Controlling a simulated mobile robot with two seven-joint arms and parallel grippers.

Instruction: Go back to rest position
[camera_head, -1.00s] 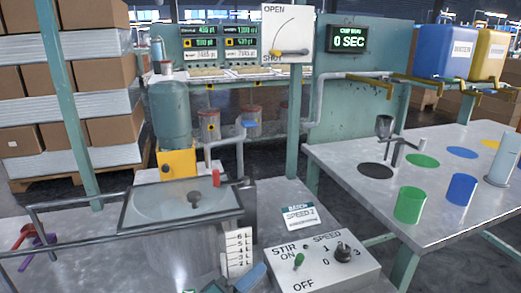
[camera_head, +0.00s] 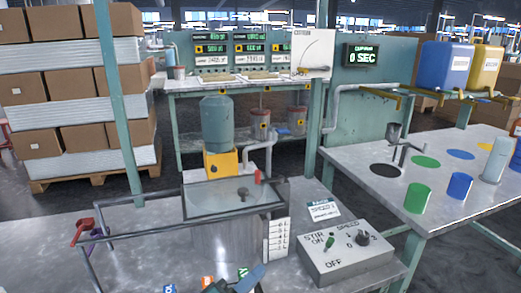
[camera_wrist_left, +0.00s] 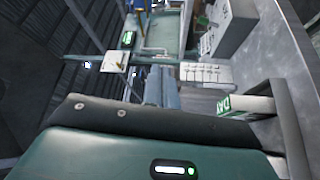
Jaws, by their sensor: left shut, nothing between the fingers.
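My left gripper (camera_head: 240,283) shows only in part at the bottom edge of the head view, as a blue-grey and dark shape. It is shut and empty, just in front of the glass-lidded tank (camera_head: 226,204) and left of the grey stir and speed control box (camera_head: 345,254). In the left wrist view a large teal and black part with a small lit indicator fills the bottom; I cannot make out fingertips there. My right gripper is in neither view.
The right table (camera_head: 440,190) holds a green cup (camera_head: 418,198), a blue cup (camera_head: 459,186) and a pale cylinder (camera_head: 495,160). Stacked boxes (camera_head: 75,95) stand at the left. The floor between is clear.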

